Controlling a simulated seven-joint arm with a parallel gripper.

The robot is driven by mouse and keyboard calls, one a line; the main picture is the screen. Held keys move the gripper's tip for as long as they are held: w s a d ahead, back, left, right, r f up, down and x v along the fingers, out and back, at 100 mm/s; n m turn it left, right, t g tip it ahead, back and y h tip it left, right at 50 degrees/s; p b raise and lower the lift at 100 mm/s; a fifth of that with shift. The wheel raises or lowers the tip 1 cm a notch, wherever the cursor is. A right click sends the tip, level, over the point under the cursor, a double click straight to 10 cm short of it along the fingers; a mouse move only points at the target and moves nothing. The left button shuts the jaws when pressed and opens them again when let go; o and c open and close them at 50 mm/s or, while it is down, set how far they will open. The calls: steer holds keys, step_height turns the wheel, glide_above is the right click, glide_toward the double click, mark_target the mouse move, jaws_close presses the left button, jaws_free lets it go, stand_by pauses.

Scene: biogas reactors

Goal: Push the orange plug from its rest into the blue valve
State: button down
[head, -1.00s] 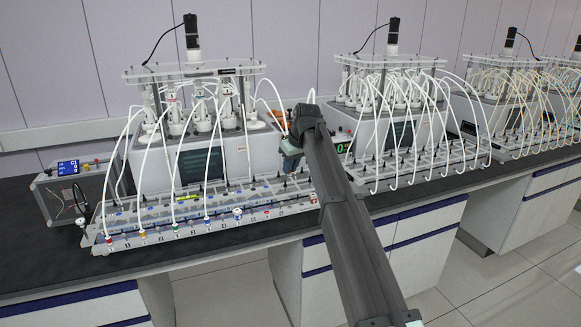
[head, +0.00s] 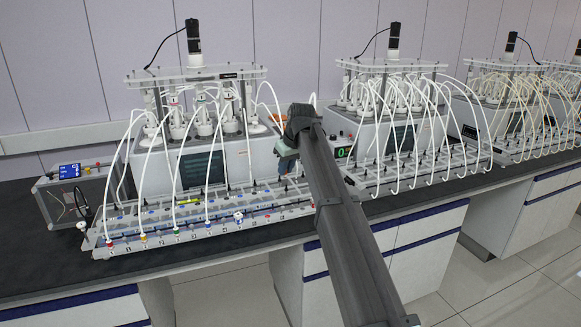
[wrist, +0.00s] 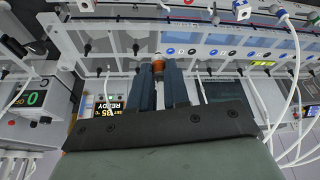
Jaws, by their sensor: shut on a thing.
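My gripper (wrist: 158,82) is shut on the orange plug (wrist: 158,66), which shows between its fingertips with a pale top. In the head view my gripper (head: 284,165) is over the right end of the nearest reactor's rack, and the plug is too small to tell there. A white and blue fitting (wrist: 242,11) sits on the rack's front strip, up and to the right of the plug in the wrist view. It also shows in the head view (head: 238,216). I cannot tell for sure whether it is the blue valve.
The clear rack (head: 165,237) carries black-topped valves and curved white tubes (wrist: 279,60), which hang right of my gripper in the wrist view. A box with a green display (wrist: 33,99) is at left. More reactors stand to the right.

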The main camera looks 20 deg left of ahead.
steer(key=s+a, duration=1.1)
steer(key=shift+s+a, duration=0.35)
stand_by(0.8)
steer(key=shift+f, duration=0.15)
steer(key=shift+f, duration=4.4)
steer(key=shift+f, duration=0.95)
